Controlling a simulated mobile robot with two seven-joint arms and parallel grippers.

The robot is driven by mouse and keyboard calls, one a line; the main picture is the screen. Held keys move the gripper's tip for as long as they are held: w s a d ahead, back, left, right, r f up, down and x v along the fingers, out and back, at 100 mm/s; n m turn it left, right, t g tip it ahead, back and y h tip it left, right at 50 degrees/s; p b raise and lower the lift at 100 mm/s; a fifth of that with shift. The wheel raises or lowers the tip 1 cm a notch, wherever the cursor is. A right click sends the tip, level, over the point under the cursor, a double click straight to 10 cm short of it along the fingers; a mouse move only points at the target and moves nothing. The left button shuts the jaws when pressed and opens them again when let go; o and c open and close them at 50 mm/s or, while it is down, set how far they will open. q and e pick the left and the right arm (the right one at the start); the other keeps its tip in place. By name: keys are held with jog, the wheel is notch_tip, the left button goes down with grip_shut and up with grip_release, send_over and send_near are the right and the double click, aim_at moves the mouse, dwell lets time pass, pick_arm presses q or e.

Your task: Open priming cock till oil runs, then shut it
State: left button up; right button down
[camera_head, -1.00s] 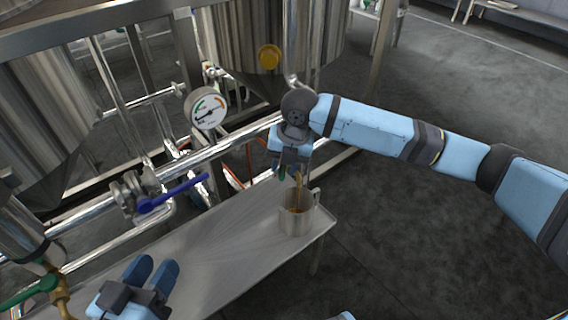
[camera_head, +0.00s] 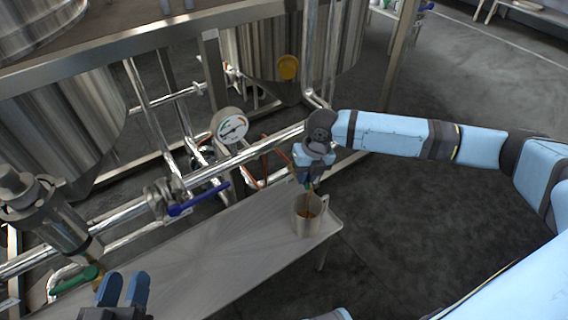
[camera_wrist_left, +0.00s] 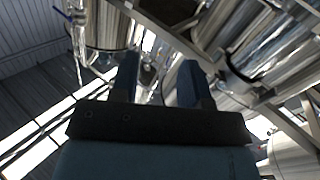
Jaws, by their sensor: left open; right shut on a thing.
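My right gripper (camera_head: 308,179) is shut at the pipe's end above the tray. It hides most of what it grips; a small green part, likely the priming cock's handle, shows beside the fingers. A thin brown stream, apparently oil (camera_head: 309,194), runs down below it into a metal mug (camera_head: 307,222). The mug stands upright at the tray's right end, with brown liquid showing inside. My left gripper (camera_head: 124,284) is open and empty at the lower left, beside a green-handled valve (camera_head: 78,280). Its open fingers also show in the left wrist view (camera_wrist_left: 157,80), with nothing between them.
The long metal tray (camera_head: 215,245) is bare left of the mug. Behind it run a steel pipe with a blue-handled valve (camera_head: 198,201) and a round gauge (camera_head: 230,126). Steel tanks (camera_head: 70,125) stand behind on a frame. Open floor lies to the right.

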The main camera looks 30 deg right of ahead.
jog(key=shift+d, duration=0.1)
pick_arm(q)
jog(key=shift+a+f+g+y, duration=0.3)
jog(key=shift+a+f+y, duration=0.1)
jog(key=shift+f, duration=0.3)
pick_arm(e)
jog(key=c, duration=1.1)
grip_release()
pick_arm(q)
jog(key=shift+r, duration=0.1)
pick_arm(e)
jog(key=shift+r, duration=0.25)
pick_arm(q)
jog(key=s+a+f+g+y+p, duration=0.2)
jog(key=a+f+g+p, duration=0.1)
jog(key=f, duration=0.4)
jog(key=shift+s+a+g+y+p, duration=0.2)
jog(key=shift+s+g+y+p, duration=0.1)
jog(key=shift+p, duration=0.3)
pick_arm(e)
notch_tip(320, 180, up, 13)
jog(key=d, duration=0.2)
jog(key=shift+s+d, duration=0.3)
jog(key=shift+d, duration=0.05)
